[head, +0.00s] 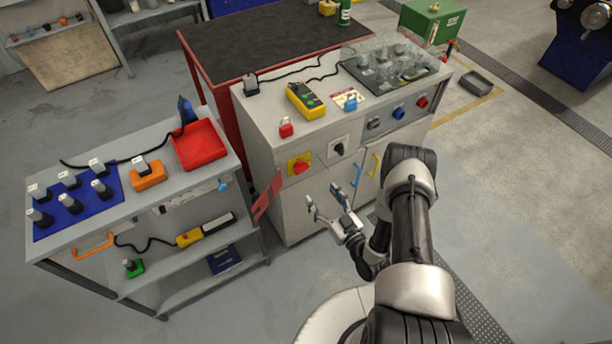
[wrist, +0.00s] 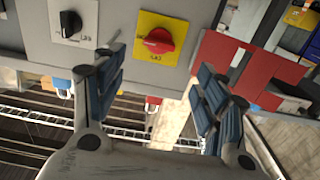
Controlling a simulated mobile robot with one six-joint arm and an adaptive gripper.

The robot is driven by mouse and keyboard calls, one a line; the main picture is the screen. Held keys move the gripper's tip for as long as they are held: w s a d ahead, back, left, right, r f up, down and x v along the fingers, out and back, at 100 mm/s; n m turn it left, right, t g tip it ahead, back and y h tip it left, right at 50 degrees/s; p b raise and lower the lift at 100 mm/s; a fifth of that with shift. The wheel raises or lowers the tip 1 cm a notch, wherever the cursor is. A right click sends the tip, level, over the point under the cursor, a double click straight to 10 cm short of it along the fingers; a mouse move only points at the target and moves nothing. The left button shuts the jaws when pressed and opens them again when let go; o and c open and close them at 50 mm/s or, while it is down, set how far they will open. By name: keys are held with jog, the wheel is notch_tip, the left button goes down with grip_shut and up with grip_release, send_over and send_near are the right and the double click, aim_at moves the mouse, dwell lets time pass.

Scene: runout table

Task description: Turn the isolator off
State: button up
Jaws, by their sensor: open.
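The isolator is a red rotary knob on a square yellow plate (head: 299,165), on the upper front of the grey cabinet, left of a black knob. In the wrist view the red knob (wrist: 158,40) is at the upper middle, its grip lying roughly crosswise; the label is too small to read. My gripper (head: 327,203) is open and empty in front of the cabinet, below and right of the isolator in the head view. In the wrist view its blue-padded fingers (wrist: 162,72) stand wide apart, with the knob just beyond and between them. They appear clear of it.
A black knob on a white plate (head: 338,147) is right of the isolator. A red panel (head: 267,195) hangs at the cabinet's left corner. A grey cart (head: 130,210) stands left. Floor in front is open.

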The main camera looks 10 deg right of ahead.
aim_at(304, 171)
jog(key=b+x, duration=0.2)
jog(key=x, duration=0.8)
jog(key=shift+w+a, duration=0.1)
jog(key=shift+w, duration=0.3)
jog(key=shift+c, duration=0.5)
jog(key=c, duration=1)
